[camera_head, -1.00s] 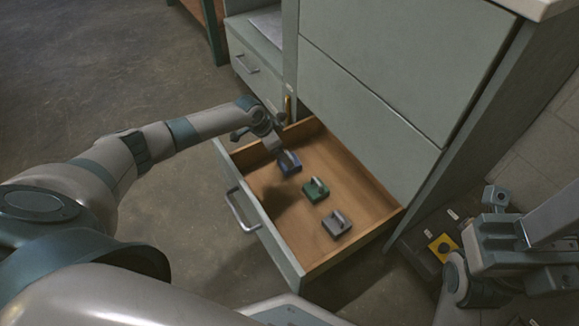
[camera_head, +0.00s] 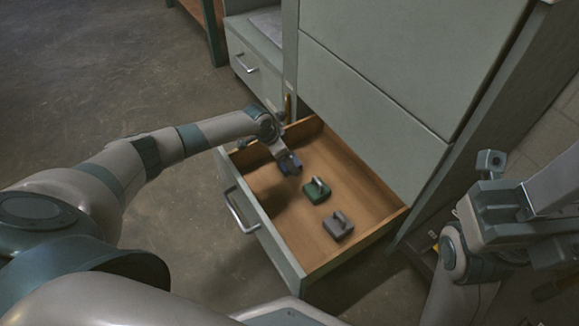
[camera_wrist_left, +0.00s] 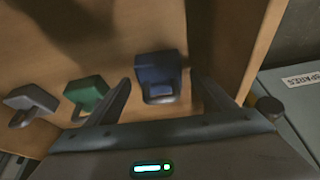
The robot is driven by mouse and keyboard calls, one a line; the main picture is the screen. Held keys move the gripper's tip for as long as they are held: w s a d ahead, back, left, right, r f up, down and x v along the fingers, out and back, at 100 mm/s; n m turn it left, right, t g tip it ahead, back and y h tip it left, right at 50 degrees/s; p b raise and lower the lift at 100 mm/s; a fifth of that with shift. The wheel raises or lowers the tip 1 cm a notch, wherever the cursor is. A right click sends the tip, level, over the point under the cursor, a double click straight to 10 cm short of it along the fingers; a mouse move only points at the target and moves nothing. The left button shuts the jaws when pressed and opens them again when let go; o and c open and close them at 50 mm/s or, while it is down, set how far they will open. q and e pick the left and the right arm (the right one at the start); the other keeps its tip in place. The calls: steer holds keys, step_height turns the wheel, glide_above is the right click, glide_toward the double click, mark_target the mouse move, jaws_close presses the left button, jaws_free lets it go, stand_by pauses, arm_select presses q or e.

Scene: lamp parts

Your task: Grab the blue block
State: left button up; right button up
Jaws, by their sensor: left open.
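The blue block (camera_head: 291,168) sits in the open wooden drawer, near its back left corner. It has a raised handle-like part on top and is partly hidden by my gripper in the head view. My left gripper (camera_head: 285,157) is open right over the blue block. In the left wrist view the blue block (camera_wrist_left: 158,72) shows between the two spread fingers of the gripper (camera_wrist_left: 160,82). I cannot tell whether the fingers touch it. My right arm is at the right edge of the head view, with no fingers to be made out.
A green block (camera_head: 317,190) and a grey block (camera_head: 338,227) lie in the drawer (camera_head: 365,215), in a row nearer the front right. The drawer's side wall is close to the blue block. The cabinet front (camera_head: 370,80) rises behind the drawer.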

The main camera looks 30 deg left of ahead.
arm_select(q)
steer(key=shift+f, duration=0.25)
stand_by(0.3)
jaws_close()
steer(key=shift+w+r, duration=0.15)
